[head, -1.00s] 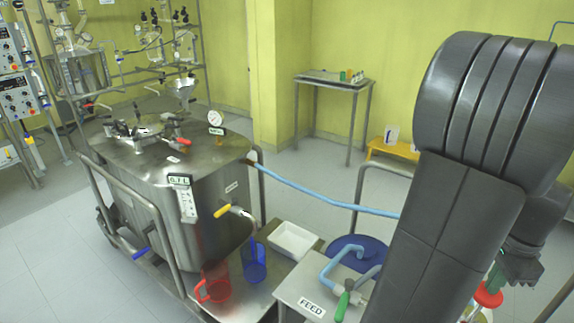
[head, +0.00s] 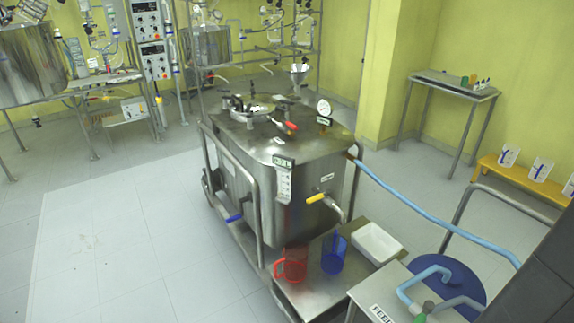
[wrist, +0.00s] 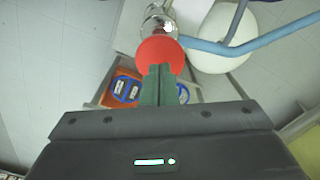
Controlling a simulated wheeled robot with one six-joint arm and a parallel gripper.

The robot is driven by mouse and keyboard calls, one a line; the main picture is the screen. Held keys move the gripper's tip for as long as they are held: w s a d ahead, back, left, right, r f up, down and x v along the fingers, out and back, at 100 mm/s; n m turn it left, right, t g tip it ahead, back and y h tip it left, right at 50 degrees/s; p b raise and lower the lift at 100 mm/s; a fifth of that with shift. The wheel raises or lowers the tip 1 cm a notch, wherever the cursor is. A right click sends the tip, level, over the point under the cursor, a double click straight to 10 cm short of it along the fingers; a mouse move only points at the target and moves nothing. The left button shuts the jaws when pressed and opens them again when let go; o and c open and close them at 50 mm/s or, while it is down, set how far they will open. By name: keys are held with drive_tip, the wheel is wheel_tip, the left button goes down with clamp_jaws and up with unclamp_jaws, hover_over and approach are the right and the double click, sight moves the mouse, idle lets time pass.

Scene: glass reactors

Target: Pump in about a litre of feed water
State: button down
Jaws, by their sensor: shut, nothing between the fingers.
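The steel vessel (head: 265,165) stands on a trolley in the middle of the head view, with a level gauge strip (head: 286,182) on its front and a yellow-handled valve (head: 316,199). A blue hose (head: 432,211) runs from it to the right. The feed stand (head: 380,292), labelled FEED, carries blue pipework (head: 432,271) and a green valve handle (head: 421,312). In the wrist view my gripper (wrist: 160,70) is shut and empty, its green fingertips overlapping a red round knob (wrist: 161,50). I cannot tell whether they touch. The gripper is out of the head view.
A blue drum lid (head: 462,279) is beside the feed stand. The floor at the left is clear.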

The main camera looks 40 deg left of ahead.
drive_tip(key=shift+f+b, duration=2.7)
drive_tip(key=shift+f, duration=1.55)
wheel_tip(320, 180, up, 9)
drive_tip(key=p, duration=0.7)
drive_tip(key=shift+r+p, duration=0.1)
drive_tip(key=shift+p, duration=0.2)
wheel_tip(320, 180, up, 6)
drive_tip(key=p, duration=0.5)
wheel_tip(320, 180, down, 7)
drive_tip(key=b, duration=0.6)
drive_tip(key=shift+a, duration=0.15)
